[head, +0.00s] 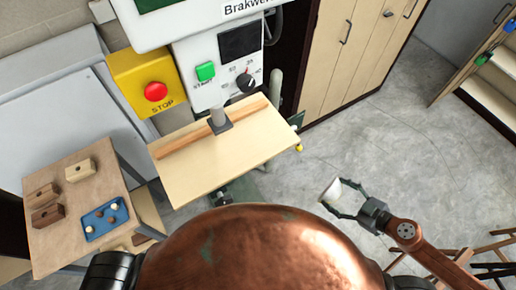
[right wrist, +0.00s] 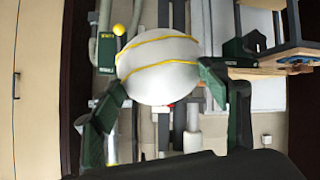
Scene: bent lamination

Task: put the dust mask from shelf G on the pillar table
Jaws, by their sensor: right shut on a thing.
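The white dust mask (head: 332,190) with yellow straps is held in my right gripper (head: 342,199), over the floor to the right of the machine. In the right wrist view the mask (right wrist: 158,70) sits between the two green-tipped fingers (right wrist: 166,84), which touch its sides. The pillar table (head: 235,165) is a pale wooden board under the drilling machine, with a wooden fence along it; its front part is bare. The mask is apart from the table, to its right. My left gripper is not in view.
The machine has a yellow box with a red stop button (head: 155,91) and a spindle (head: 218,118) down at the board. A small bench (head: 75,235) with wooden blocks and a blue tray (head: 106,219) stands left. Cupboards (head: 350,50) stand behind; open floor lies right.

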